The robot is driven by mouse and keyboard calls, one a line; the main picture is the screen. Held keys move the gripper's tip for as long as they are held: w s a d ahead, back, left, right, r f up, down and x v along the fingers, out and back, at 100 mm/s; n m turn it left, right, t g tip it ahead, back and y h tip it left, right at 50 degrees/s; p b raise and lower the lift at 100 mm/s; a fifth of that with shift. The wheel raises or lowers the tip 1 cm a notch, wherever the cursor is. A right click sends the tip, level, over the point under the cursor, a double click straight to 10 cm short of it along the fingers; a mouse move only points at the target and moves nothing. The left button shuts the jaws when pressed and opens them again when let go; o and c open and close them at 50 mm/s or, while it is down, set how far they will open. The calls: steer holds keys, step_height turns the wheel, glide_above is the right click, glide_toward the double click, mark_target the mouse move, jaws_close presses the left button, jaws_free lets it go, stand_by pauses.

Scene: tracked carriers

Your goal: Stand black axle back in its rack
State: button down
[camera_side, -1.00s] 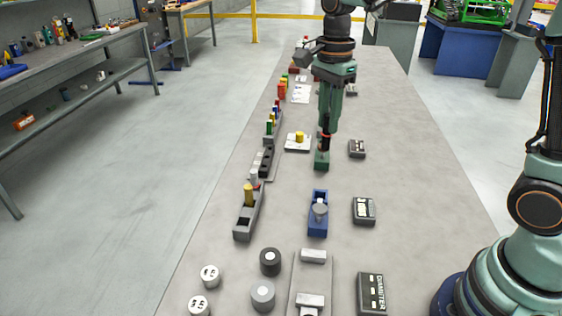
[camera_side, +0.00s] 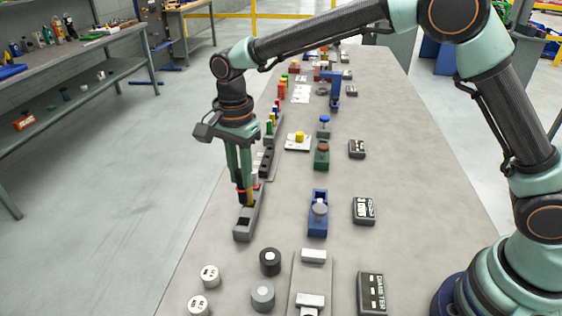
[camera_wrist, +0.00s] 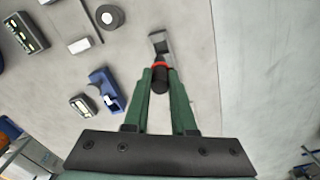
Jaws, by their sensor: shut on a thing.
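My gripper (camera_side: 242,180) is shut on the black axle (camera_wrist: 160,82), which has a red band. In the wrist view the axle shows between the fingertips of my gripper (camera_wrist: 160,70). In the side view my gripper points down at the grey rack (camera_side: 241,235), with the axle low over or in it; I cannot tell how deep. A yellow axle (camera_side: 251,199) stands in the rack right beside the held axle, partly hidden. The near slot of the rack looks empty and dark. The rack also shows beyond the axle in the wrist view (camera_wrist: 157,37).
A green fixture (camera_side: 321,160) and a blue fixture (camera_side: 317,225) stand to the right. A longer dark rack (camera_side: 265,162) with coloured pegs lies just behind. Black and grey cylinders (camera_side: 270,261) stand in front. The table's left edge is close to the rack.

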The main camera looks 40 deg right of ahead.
mark_target(241, 203)
steer(key=shift+a+f, duration=0.35)
steer(key=shift+f, duration=0.05)
steer(key=shift+d+f, duration=0.1)
steer(key=shift+f, duration=1.65)
steer(key=shift+f, duration=2.15)
stand_by(1.1)
steer(key=shift+c, duration=0.9)
jaws_free()
steer(key=shift+r, duration=3.5)
